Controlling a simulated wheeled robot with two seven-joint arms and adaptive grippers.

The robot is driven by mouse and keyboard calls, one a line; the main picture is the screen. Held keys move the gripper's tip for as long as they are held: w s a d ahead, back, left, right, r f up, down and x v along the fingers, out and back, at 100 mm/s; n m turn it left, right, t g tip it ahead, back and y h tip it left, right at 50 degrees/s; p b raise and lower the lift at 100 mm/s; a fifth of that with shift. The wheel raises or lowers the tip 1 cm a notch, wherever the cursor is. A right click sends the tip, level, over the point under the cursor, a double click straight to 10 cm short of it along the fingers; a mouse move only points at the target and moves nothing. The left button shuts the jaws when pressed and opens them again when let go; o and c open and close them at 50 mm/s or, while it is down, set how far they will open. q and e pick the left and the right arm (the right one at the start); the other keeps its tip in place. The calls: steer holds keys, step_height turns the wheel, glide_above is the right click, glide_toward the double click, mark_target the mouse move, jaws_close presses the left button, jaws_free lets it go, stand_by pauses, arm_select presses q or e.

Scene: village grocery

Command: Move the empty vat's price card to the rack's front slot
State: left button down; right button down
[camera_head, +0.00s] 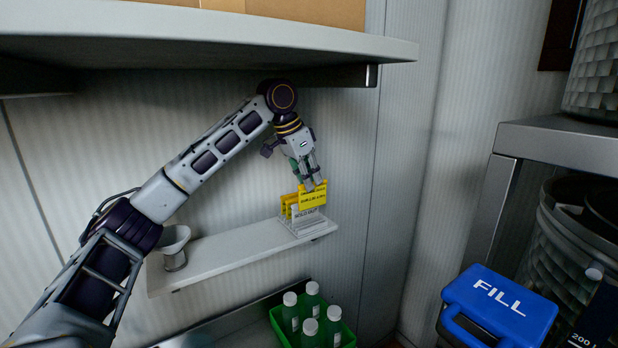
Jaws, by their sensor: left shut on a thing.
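A yellow price card (313,196) with dark print is held in my left gripper (313,184), which is shut on it. The card is right at the wire rack (303,222), at its front side; I cannot tell whether its lower edge sits in a slot. Other yellow cards (286,206) stand in the rack behind it, and a pale card with dark lettering shows just below the held one. The rack stands at the right end of a narrow white shelf (235,248). The right gripper is not in view.
A grey scoop or cup (174,247) stands at the shelf's left end. A large shelf (210,38) overhangs my arm. Below are green-tinted bottles in a green crate (348,336). A blue FILL container (498,305) and a dark vat (565,262) are at right.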

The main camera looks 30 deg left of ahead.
mark_target(308, 200)
arm_select(q)
steer(key=shift+s+f, duration=0.2)
steer(key=shift+f, duration=0.2)
steer(key=shift+w+f, duration=0.1)
steer(key=shift+f, duration=1.5)
steer(key=shift+f+b, duration=0.45)
steer(key=shift+f, duration=0.8)
stand_by(0.4)
steer(key=c, duration=1.4)
jaws_free()
steer(key=shift+o, duration=0.2)
steer(key=shift+v, duration=3.75)
